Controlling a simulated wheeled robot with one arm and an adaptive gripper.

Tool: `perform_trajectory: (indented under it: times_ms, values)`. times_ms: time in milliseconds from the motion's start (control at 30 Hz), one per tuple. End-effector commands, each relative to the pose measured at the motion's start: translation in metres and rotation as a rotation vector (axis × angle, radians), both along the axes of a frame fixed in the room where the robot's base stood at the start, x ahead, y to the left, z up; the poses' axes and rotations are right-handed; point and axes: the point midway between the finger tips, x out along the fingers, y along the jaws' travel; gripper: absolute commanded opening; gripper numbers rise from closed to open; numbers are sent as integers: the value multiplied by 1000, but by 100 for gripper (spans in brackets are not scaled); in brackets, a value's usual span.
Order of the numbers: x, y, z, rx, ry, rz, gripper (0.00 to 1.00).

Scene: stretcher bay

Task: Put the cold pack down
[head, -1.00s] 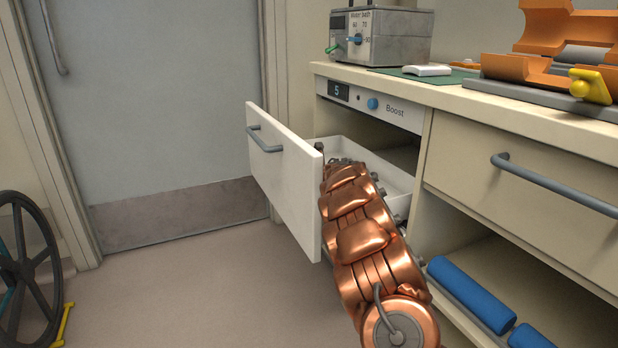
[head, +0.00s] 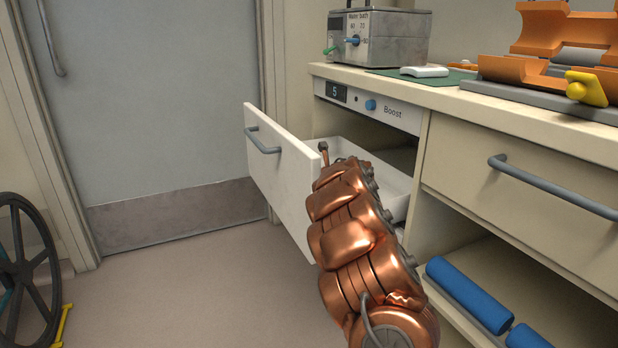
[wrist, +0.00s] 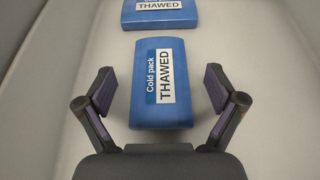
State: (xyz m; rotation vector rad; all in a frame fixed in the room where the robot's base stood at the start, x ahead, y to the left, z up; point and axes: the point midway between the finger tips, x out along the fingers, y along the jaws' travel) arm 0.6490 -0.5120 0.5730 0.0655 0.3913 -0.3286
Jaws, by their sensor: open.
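In the wrist view, a blue cold pack (wrist: 145,108) with a white label reading "Cold pack THAWED" lies flat on the pale floor of the drawer. A second blue pack (wrist: 160,18), also marked THAWED, lies beyond it, cut off by the top edge. My gripper (wrist: 159,76) is open and empty. Its two fingers stand left and right of the nearer pack, with a gap on each side. In the head view the pulled-out white drawer (head: 262,165) is partly behind my arm, and the packs are hidden.
A Boost panel (head: 385,108) showing 5 sits above the drawer. The counter holds a water bath (head: 385,38), a white object (head: 424,71) on a green mat and an orange rack (head: 540,70). Blue rolls (head: 468,293) lie on the lower shelf. Floor by the door is clear.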

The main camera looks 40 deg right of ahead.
Motion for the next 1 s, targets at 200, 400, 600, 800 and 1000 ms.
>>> perform_trajectory:
  times_ms: [200, 400, 600, 800, 1000]
  values:
    - [-22, 7, 10, 1, 1, -1, 94]
    - [-42, 14, 20, 0, 1, -2, 94]
    - [-59, 20, 29, -3, 0, -1, 94]
    - [-68, 24, 30, 1, -1, 0, 94]
    - [-69, 24, 31, 1, -2, 1, 94]
